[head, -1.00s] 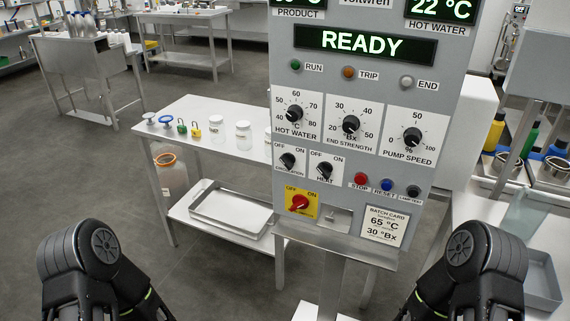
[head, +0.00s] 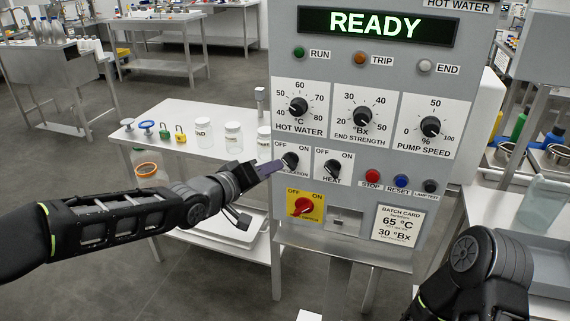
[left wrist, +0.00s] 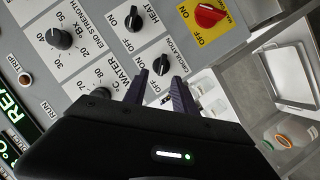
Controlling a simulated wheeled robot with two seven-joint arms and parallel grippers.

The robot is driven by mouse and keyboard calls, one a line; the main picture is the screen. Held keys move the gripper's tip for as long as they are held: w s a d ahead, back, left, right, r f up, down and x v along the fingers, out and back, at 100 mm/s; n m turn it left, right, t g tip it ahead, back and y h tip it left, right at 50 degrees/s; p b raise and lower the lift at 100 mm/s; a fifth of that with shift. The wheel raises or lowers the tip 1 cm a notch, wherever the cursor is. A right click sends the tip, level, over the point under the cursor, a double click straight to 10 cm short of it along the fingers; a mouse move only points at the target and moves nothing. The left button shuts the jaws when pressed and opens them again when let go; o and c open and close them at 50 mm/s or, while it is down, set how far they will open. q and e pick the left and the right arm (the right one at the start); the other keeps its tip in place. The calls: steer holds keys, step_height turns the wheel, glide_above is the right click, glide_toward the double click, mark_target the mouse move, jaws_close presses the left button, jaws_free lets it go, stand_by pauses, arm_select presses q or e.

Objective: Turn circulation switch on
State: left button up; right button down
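The circulation switch (head: 291,159) is a small black rotary knob on a white plate marked OFF and ON, at the lower left of the grey control panel (head: 376,75). Its pointer seems to lean to the OFF side, though it is small. My left gripper (head: 268,170) is just in front of it, reaching in from the left and partly covering its label. In the left wrist view the two dark fingers (left wrist: 160,80) are apart and empty, with the circulation knob (left wrist: 161,65) showing beyond and between their tips. My right gripper is out of view; only my right arm shows.
The heat switch (head: 332,168) is close on the right, and the red main switch (head: 304,206) on its yellow plate is below. The hot water dial (head: 299,106) is above. A side table (head: 185,118) with jars and padlocks stands left, behind my arm.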

mark_target(287, 163)
arm_select(q)
steer(key=x, duration=0.8)
steer(key=shift+a+f, duration=0.1)
steer(key=shift+a, duration=0.1)
jaws_close()
stand_by(0.4)
